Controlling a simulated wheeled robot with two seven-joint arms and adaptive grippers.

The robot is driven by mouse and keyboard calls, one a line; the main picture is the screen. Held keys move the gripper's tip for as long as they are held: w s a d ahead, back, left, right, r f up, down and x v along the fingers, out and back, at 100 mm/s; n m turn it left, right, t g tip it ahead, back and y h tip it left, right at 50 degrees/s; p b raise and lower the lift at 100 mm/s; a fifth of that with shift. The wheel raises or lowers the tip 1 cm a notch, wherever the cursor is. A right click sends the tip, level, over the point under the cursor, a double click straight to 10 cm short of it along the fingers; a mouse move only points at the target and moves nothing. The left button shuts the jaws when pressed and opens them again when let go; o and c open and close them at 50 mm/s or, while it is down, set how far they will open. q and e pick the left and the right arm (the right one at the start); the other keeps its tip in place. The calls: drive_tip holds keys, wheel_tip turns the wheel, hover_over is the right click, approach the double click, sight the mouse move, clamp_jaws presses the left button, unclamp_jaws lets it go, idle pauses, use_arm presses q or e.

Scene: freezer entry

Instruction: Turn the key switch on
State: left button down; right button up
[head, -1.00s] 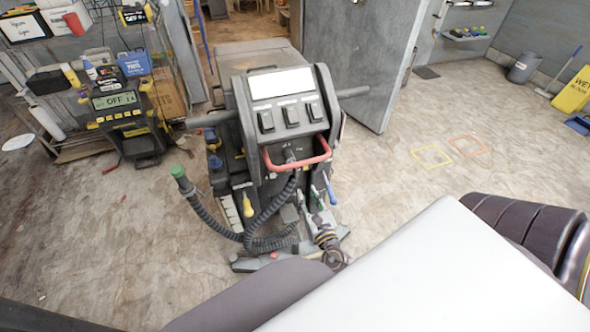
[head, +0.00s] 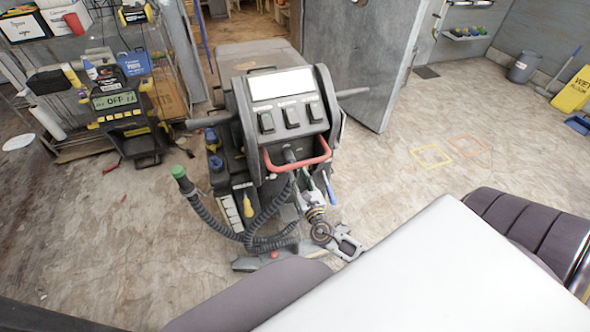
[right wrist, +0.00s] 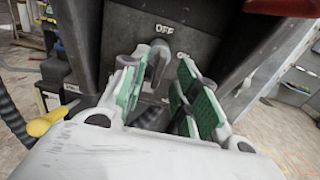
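The key switch (right wrist: 157,62) is a grey lever on the dark panel of the floor machine (head: 285,95). It stands roughly upright below the OFF label, with the ON label to its right. My right gripper (right wrist: 160,95) is open, its green-padded fingers on either side of the key. The left finger's tip is nearer the key; whether it touches I cannot tell. In the head view my right gripper (head: 309,184) is under the machine's red handle (head: 298,158), and the key is hidden there. My left gripper is not in view.
Dark hoses (head: 255,225) hang close at the left of my right gripper. A yellow-handled tool (head: 249,204) and a blue-handled one (head: 328,187) are near it. A shelf (head: 75,80) stands at the left.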

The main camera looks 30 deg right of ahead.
sight(296, 173)
drive_tip(key=shift+x, duration=2.1)
drive_tip(key=shift+w, duration=0.25)
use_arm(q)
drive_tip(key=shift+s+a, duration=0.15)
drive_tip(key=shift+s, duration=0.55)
use_arm(e)
drive_tip(key=shift+w, duration=0.1)
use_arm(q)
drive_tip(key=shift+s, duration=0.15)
use_arm(e)
drive_tip(key=c, duration=0.7)
clamp_jaws()
